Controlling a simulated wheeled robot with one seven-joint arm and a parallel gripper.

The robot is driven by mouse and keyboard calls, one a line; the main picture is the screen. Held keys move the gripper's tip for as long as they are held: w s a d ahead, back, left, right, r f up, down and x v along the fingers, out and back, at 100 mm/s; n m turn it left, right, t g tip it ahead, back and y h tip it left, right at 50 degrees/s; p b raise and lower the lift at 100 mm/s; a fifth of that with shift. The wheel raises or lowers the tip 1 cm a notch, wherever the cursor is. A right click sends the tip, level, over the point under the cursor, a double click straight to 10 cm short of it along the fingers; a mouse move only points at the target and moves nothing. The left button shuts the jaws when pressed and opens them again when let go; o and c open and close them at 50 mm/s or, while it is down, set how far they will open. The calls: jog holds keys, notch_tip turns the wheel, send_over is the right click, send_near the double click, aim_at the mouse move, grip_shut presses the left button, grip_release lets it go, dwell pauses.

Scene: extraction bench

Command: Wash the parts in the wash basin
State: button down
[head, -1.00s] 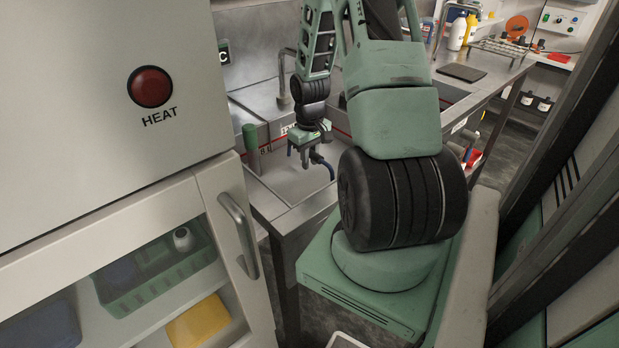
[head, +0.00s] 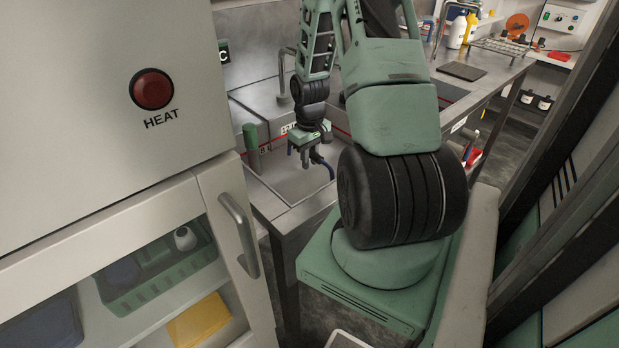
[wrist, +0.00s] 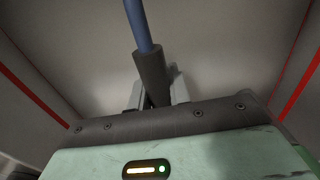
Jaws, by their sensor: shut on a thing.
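The steel wash basin (head: 280,178) lies in the bench left of my arm in the head view. My gripper (head: 308,160) points down over the basin. It is shut on a blue rod with a dark grey sleeve (wrist: 150,75), which stands out between the jaws in the wrist view. What the rod ends in is out of sight. I can make out no loose parts in the basin; my gripper and arm hide some of it.
A grey cabinet with a red HEAT button (head: 152,88) stands close at the left; its door handle (head: 238,235) sticks out toward the basin. A green cylinder (head: 251,137) stands at the basin's left. A tap (head: 283,75) rises behind. A dark mat (head: 462,71) lies on the bench.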

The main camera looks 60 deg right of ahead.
jog(key=shift+r, duration=0.25)
jog(key=shift+r+p, duration=0.25)
jog(key=shift+p, duration=0.35)
notch_tip(320, 180, up, 21)
jog(key=p, duration=1.9)
jog(key=shift+r, duration=0.2)
dwell(1.4)
